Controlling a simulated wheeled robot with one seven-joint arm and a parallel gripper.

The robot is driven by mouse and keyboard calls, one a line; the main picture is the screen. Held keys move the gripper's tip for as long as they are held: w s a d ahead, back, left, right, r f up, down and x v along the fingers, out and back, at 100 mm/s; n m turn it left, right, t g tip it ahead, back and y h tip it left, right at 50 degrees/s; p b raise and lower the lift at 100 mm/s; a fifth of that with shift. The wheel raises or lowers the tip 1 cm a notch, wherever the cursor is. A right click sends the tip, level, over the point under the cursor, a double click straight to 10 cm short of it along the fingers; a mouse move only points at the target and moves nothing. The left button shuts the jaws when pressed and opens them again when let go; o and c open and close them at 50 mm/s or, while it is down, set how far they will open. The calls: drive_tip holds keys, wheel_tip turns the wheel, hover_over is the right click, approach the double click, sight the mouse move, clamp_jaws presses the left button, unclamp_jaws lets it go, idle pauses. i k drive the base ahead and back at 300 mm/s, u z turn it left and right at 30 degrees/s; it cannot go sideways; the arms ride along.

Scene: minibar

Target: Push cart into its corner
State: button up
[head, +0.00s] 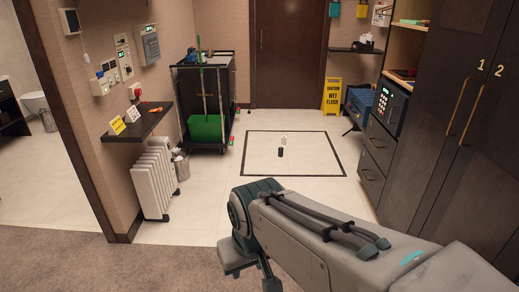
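A dark cart (229,98) stands at the back left of the room, near the left wall and left of the brown door. Bottles and other items sit on its top, and a green bin (206,128) and a green-handled tool are at its front. A black outlined square (331,135) is marked on the floor to the right of the cart, apart from it. My gripper (254,274) is low in the picture, far in front of the cart and touching nothing I can see. Its fingers are partly hidden by my arm and cut by the bottom edge.
A white bottle (283,140) and a black bottle (280,152) stand inside the square. A white radiator (153,182) and a small bin (181,166) stand at the left wall. A yellow wet-floor sign (332,96) and dark cabinets (440,100) are on the right.

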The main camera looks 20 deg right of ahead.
sight(215, 72)
drive_tip(key=z, duration=0.2)
drive_tip(key=i, duration=0.6)
drive_tip(key=z, duration=0.85)
drive_tip(key=i, duration=1.55)
drive_tip(key=z, duration=0.4)
drive_tip(key=i, duration=1.55)
drive_tip(key=u, duration=0.35)
drive_tip(key=i, duration=0.75)
drive_tip(key=u, duration=1.65)
drive_tip(key=i, duration=0.35)
drive_tip(key=z, duration=0.15)
